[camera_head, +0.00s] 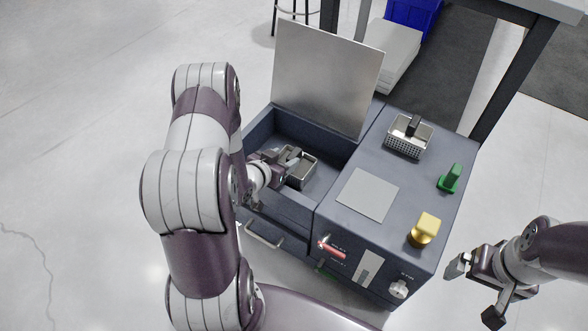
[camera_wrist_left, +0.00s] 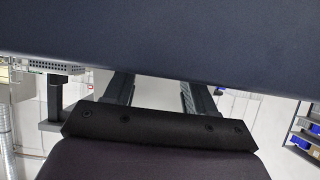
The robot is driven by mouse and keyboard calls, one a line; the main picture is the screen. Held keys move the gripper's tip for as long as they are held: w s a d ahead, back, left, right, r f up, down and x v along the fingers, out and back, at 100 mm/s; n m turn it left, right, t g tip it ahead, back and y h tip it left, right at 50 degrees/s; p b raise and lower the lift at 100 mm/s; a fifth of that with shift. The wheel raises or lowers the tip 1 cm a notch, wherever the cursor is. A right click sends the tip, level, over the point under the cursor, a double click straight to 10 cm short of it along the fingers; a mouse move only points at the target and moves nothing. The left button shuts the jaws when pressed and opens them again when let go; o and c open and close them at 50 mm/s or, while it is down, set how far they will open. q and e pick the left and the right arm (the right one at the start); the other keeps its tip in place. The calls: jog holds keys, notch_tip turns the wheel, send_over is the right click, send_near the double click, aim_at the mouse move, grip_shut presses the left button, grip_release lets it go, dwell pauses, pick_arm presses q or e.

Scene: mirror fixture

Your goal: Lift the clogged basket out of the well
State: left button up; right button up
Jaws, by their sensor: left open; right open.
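The clogged basket (camera_head: 302,180), a small metal box with a dark inside, sits in the sunken well (camera_head: 322,188) of the grey-blue fixture. My left gripper (camera_head: 287,160) is open and down in the well at the basket's left and upper side. Whether its fingers touch the basket or straddle its handle cannot be told. In the left wrist view its two spread fingers (camera_wrist_left: 157,92) run up against a dark panel, and the basket is not recognisable there. My right gripper (camera_head: 475,291) is open and empty, right of the fixture's front corner.
An upright metal lid (camera_head: 328,80) stands behind the well. The deck on the right carries a perforated basket (camera_head: 407,144) with a black handle, a flat grey plate (camera_head: 368,195), a green handle (camera_head: 450,178) and a yellow knob (camera_head: 425,228). A drawer-like handle (camera_head: 264,235) is at the front.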

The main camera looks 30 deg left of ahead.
aim_at(291, 156)
pick_arm(q)
jog(key=b+x, duration=0.1)
jog(key=x, duration=0.1)
jog(key=b+x, duration=0.1)
jog(key=x, duration=0.1)
jog(key=shift+f, duration=0.4)
jog(key=shift+r, duration=0.2)
jog(key=shift+d, duration=0.1)
grip_shut()
